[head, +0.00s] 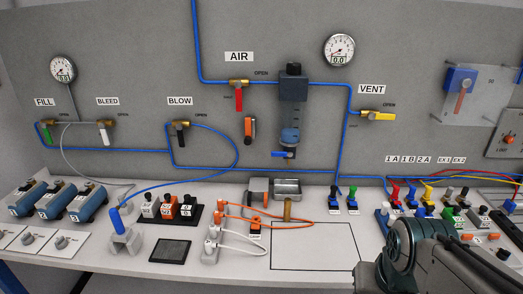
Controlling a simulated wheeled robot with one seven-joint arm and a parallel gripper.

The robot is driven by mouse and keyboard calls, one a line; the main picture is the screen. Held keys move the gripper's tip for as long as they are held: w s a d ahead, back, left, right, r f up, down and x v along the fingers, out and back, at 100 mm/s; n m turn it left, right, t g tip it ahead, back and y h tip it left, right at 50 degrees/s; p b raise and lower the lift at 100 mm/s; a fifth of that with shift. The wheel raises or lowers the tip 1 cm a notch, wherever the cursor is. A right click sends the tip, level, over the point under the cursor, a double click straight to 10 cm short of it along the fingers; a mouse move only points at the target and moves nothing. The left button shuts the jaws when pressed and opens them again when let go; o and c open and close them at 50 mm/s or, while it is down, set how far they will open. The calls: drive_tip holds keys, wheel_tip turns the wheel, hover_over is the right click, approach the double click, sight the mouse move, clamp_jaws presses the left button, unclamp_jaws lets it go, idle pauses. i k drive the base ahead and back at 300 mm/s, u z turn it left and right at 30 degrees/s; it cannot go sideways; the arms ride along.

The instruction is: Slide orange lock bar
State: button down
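An orange bar-shaped piece (249,130) with dark parts is mounted upright on the grey wall panel, below and right of the red AIR valve handle (239,99). A second orange-red slanted bar (462,98) shows at the right, on a blue block behind a clear plate. I cannot tell for certain which of them is the lock bar. My arm enters at the lower right, over the bench. My gripper's fingers cannot be made out in the head view. Nothing is seen touching either bar.
Blue hoses cross the wall. A black-outlined rectangle (314,247) on the bench is mostly clear.

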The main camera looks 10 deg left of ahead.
sight(247, 134)
drive_tip(key=u, duration=0.9)
drive_tip(key=i, duration=0.35)
drive_tip(key=z, duration=0.6)
